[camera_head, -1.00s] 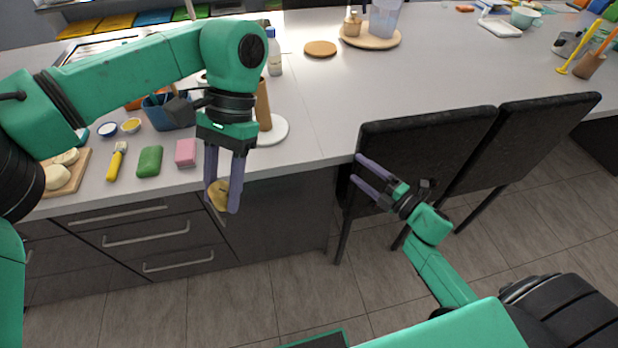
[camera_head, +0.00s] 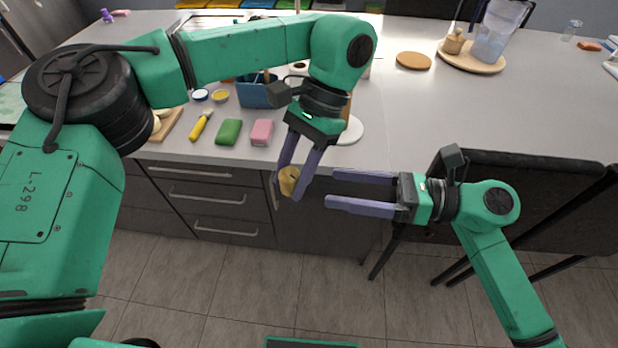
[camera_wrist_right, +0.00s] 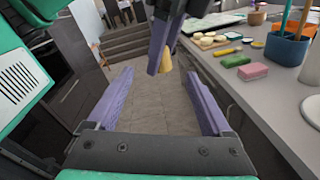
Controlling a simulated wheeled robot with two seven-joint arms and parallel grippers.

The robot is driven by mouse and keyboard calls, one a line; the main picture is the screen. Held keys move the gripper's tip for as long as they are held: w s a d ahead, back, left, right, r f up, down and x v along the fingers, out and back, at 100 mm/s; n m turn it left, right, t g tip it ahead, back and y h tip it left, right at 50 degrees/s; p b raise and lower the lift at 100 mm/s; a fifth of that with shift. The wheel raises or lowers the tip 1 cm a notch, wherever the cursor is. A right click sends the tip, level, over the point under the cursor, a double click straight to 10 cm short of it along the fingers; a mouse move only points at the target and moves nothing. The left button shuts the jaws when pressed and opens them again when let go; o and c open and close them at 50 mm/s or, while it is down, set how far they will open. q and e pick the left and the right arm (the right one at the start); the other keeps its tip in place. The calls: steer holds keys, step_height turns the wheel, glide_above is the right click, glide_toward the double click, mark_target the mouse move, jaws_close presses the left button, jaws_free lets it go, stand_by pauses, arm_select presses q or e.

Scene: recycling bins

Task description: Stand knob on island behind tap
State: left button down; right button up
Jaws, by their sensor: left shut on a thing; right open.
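The knob (camera_head: 289,180) is a small tan-yellow piece held between the fingertips of my left gripper (camera_head: 287,188). It hangs in front of the island's (camera_head: 480,105) drawer fronts, below the grey top; the fingers hide part of it. My right gripper (camera_head: 332,189) is open and empty, fingers pointing left toward the knob, just to its right. I cannot make out a tap; my left arm covers part of the island's far side.
Green (camera_head: 228,132) and pink (camera_head: 262,131) sponges and a yellow-handled brush (camera_head: 202,124) lie near the front edge. A blue container (camera_head: 257,92) and a white round base (camera_head: 350,131) stand behind. Dark chairs (camera_head: 535,185) are at right. The island's middle right is clear.

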steer(key=w+a, duration=0.1)
steer(key=a, duration=0.6)
steer(key=shift+a+f, duration=0.2)
steer(key=shift+a, duration=0.05)
jaws_close()
arm_select(q)
steer(key=shift+c, duration=2.4)
jaws_free()
steer(key=shift+o, duration=0.7)
arm_select(e)
steer(key=shift+w+d, duration=0.1)
steer(key=shift+w, duration=0.05)
arm_select(q)
steer(key=shift+s, duration=0.1)
arm_select(e)
steer(key=shift+w+f, duration=0.1)
